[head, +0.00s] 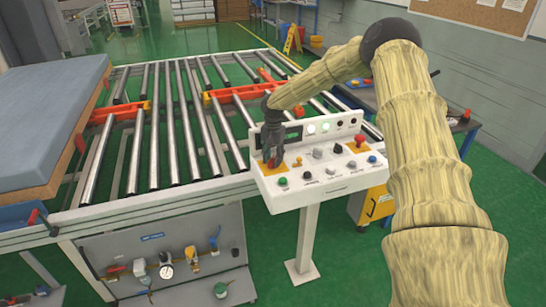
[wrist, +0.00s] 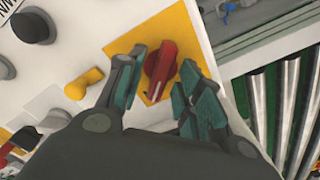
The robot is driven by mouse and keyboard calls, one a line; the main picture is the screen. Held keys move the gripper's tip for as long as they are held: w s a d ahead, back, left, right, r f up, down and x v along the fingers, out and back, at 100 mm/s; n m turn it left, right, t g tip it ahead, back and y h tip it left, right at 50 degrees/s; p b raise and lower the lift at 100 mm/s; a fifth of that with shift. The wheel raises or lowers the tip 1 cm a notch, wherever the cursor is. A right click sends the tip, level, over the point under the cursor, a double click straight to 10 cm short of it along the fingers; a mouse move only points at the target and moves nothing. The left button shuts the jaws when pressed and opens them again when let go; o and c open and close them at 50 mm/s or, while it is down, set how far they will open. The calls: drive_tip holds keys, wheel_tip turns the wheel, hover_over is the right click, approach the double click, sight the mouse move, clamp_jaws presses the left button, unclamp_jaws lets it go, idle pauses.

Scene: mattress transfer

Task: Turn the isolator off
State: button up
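The isolator is a red rotary knob (wrist: 163,62) on a yellow square plate (wrist: 119,45), in the upper middle of the wrist view. In the head view the red knob (head: 272,163) shows at the left end of the white control panel (head: 340,185), partly hidden by my gripper. My gripper (head: 271,150) points down over it. In the wrist view my gripper (wrist: 160,82) is open, with one finger on each side of the knob. I see gaps beside the knob, but cannot tell whether the pads are level with it.
A yellow toggle (wrist: 83,84) and a black knob (wrist: 34,26) sit beside the isolator. A red mushroom button (head: 360,140) is at the panel's right. The roller conveyor (head: 165,192) lies behind and left, with a mattress (head: 50,120) at far left.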

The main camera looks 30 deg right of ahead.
drive_tip(key=shift+c, duration=0.4)
clamp_jaws()
drive_tip(key=shift+n, duration=0.4)
drive_tip(key=n+b, duration=0.1)
drive_tip(key=n, duration=0.2)
drive_tip(key=shift+n, duration=0.3)
drive_tip(key=n, duration=0.4)
drive_tip(key=shift+b, duration=0.35)
drive_tip(key=n, duration=0.4)
drive_tip(key=shift+n, duration=0.4)
drive_tip(key=n, duration=0.4)
drive_tip(key=shift+n+b, duration=0.4)
